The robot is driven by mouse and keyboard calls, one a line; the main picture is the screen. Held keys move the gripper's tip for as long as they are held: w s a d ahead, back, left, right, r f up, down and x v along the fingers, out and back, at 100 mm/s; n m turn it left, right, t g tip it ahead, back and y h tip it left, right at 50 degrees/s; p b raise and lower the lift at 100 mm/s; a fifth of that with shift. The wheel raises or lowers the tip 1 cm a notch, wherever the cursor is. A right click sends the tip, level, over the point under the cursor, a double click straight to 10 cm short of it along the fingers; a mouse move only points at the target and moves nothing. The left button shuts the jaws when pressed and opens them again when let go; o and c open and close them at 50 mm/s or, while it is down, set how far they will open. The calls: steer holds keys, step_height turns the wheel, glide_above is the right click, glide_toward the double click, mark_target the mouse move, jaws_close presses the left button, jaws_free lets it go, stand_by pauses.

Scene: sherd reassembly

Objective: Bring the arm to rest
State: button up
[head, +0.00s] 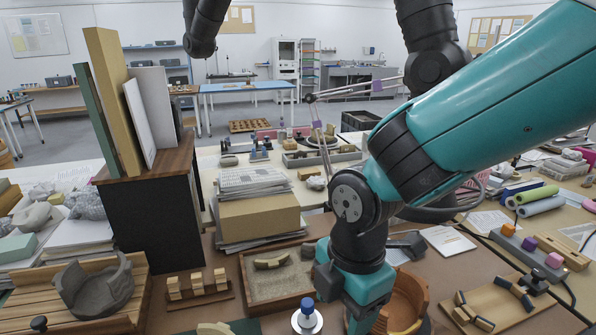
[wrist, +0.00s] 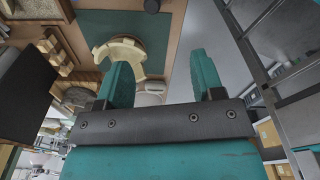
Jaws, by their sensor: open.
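My gripper (wrist: 160,65) shows in the wrist view with its two teal fingers spread apart and nothing between them. In the head view my arm comes in from the upper right and bends down to the teal wrist at the bottom centre; the fingertips are not visible there. A pale curved pottery piece (wrist: 120,46) lies on a green mat (wrist: 174,22) in the wrist view, beyond and partly behind the left finger. Its edge also shows at the bottom of the head view (head: 214,328). An orange-brown bowl (head: 408,300) stands partly hidden behind my wrist.
A sand tray (head: 245,268) holds sherds left of my wrist. A blue-topped knob (head: 307,306) stands near the front. A grey broken vessel (head: 100,288) sits on a slatted board at left. A cardboard box (head: 258,218) topped with papers and a dark stand (head: 152,225) rise behind.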

steer(key=s+d+r+m+y, duration=0.3)
steer(key=s+d+r+m, duration=0.5)
steer(key=m, duration=0.9)
steer(key=shift+s+r, duration=0.45)
steer(key=shift+s, duration=0.25)
